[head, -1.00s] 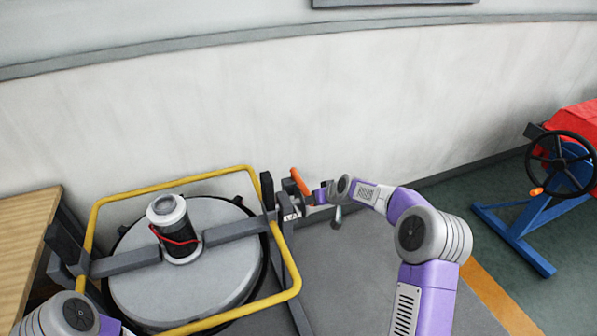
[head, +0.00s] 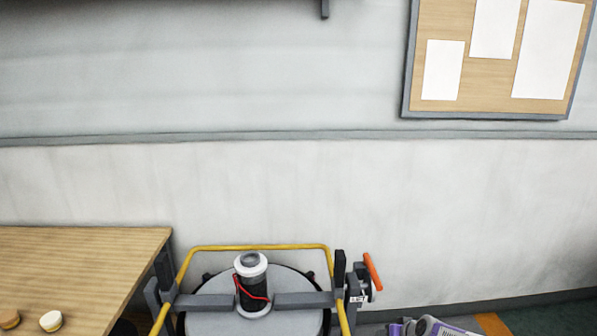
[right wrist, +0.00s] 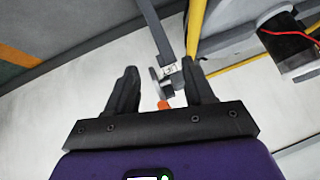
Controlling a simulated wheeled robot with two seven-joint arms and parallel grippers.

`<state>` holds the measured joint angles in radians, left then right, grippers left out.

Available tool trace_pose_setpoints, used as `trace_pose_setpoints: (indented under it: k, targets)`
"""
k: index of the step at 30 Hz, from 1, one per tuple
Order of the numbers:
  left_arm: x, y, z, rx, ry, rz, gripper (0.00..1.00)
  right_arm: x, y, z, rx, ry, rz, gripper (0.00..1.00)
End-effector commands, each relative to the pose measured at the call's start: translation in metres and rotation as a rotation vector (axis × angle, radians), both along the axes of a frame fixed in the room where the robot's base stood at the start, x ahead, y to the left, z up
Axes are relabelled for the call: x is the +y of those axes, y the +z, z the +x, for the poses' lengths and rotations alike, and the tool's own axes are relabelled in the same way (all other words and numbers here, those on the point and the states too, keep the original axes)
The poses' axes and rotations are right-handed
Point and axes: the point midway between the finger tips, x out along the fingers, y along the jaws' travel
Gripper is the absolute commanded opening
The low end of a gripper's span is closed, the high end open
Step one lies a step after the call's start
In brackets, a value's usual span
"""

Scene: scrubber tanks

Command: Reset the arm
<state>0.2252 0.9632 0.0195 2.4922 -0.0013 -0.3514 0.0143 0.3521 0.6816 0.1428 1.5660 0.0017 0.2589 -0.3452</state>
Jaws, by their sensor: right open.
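My right arm (head: 432,327) shows only as a small purple and grey piece at the bottom edge of the head view. In the right wrist view my right gripper (right wrist: 165,92) is open, with two dark fingers apart and nothing between them that it grips. Beyond the fingertips are the scrubber's grey latch (right wrist: 170,72) and the orange handle (right wrist: 164,104). The same orange handle (head: 372,271) stands tilted at the right side of the tank in the head view. My left gripper is in neither view.
The round grey tank (head: 215,323) has a yellow frame (head: 260,247) and a dark cylinder (head: 252,290) with a red cord. A wooden table (head: 70,262) with two small round items is at left. A cork board (head: 490,55) hangs on the wall behind.

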Motion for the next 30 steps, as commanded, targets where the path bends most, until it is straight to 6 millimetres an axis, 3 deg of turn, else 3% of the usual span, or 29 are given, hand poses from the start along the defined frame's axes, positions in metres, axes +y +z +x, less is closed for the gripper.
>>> trace_pose_setpoints:
  k: [5, 10, 14, 16, 21, 24, 27, 30]
  targets:
    - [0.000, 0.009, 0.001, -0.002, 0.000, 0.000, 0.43, 0.034, -0.044, -0.033, 0.090, 0.003, 0.041, 0.53]
    - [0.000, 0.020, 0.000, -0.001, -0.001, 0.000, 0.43, 0.072, -0.088, -0.085, 0.199, -0.003, 0.084, 0.53]
    - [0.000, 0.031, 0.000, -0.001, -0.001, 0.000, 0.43, 0.111, -0.125, -0.154, 0.326, -0.010, 0.125, 0.53]
    - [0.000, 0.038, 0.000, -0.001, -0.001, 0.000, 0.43, 0.130, -0.140, -0.200, 0.402, -0.018, 0.145, 0.53]
    - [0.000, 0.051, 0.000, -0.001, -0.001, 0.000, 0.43, 0.161, -0.153, -0.298, 0.554, -0.043, 0.174, 0.53]
    - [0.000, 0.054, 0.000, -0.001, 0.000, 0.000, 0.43, 0.169, -0.152, -0.335, 0.610, -0.054, 0.183, 0.53]
    - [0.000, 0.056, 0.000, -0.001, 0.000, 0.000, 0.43, 0.172, -0.151, -0.355, 0.639, -0.063, 0.186, 0.53]
    - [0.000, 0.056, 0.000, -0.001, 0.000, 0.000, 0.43, 0.173, -0.151, -0.361, 0.647, -0.065, 0.187, 0.53]
